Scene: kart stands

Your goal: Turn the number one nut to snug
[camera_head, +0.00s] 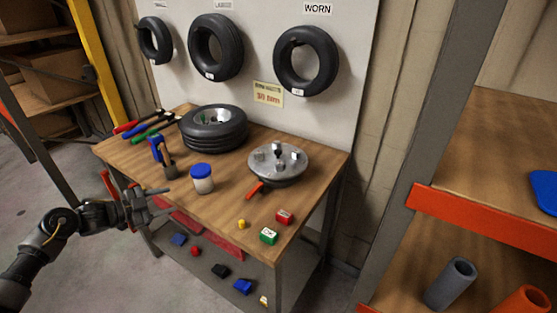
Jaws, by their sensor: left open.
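A round grey metal hub plate (272,165) lies on the wooden workbench (222,219), right of the middle. Several nuts or studs, including a dark one (277,150), stand up from it. I cannot read a number on any of them. A tool with an orange-red handle (255,189) lies against the hub's front left edge; its head is hidden. A blue tool (157,150) with a dark lower end stands at the bench's left. My left gripper (160,200) is open and empty, beside the bench's front left edge and well apart from the hub. My right gripper is not in view.
A wheel with a tyre (214,128) lies behind the hub, to its left. A blue-lidded jar (202,178) stands near the front edge. An orange-edged shelf (470,215) stands to the right.

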